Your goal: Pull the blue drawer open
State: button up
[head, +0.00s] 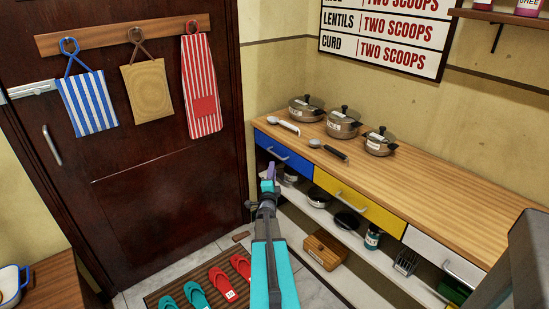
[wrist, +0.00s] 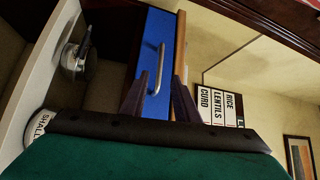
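The blue drawer (head: 285,158) is at the left end of the wooden-topped counter, its front looking flush with the counter. Its silver bar handle (head: 277,154) is on the front. In the wrist view, turned sideways, the blue drawer (wrist: 152,35) fills the upper middle, with its handle (wrist: 157,70) upright. My gripper (head: 269,176) is in front of the drawer, near the handle. In the wrist view my gripper (wrist: 158,88) has two dark fingers spread apart, with the handle showing between them. I cannot tell whether either finger touches it.
A yellow drawer (head: 350,203) and a white drawer (head: 440,252) are to the right. Pots (head: 342,124) and spoons stand on the counter (head: 440,190). The open shelf below holds bowls and a wooden box (head: 325,250). Slippers (head: 222,285) lie on a floor mat.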

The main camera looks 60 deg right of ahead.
jog(key=p+x, duration=0.1)
jog(key=x, duration=0.8)
dwell(0.3)
jog(key=shift+w+d, duration=0.1)
